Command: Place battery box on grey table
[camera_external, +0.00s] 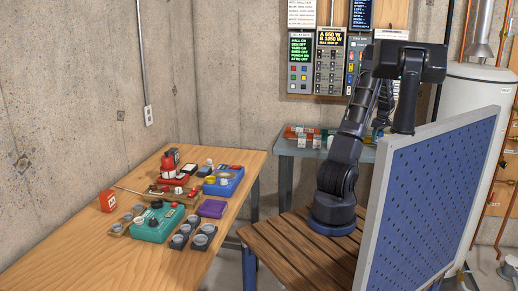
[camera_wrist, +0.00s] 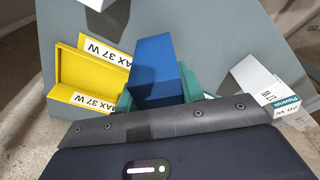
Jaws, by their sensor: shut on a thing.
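The grey table (camera_external: 365,153) stands against the back wall in the external view, and its grey top (camera_wrist: 210,40) fills much of the wrist view. My gripper (camera_external: 403,128) points down over the table's right part; the upright blue panel hides part of that area. In the wrist view a plain blue box (camera_wrist: 153,68), apparently the battery box, projects past my gripper's dark housing (camera_wrist: 165,125). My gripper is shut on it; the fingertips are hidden. Whether the box touches the tabletop I cannot tell.
In the wrist view, a yellow tray (camera_wrist: 85,75) marked MAX 37 W lies left of the blue box, teal parts (camera_wrist: 190,82) beside it, and a white box (camera_wrist: 262,80) right. A wooden table (camera_external: 100,260) holds several devices. The pegboard panel (camera_external: 430,200) stands close to my arm.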

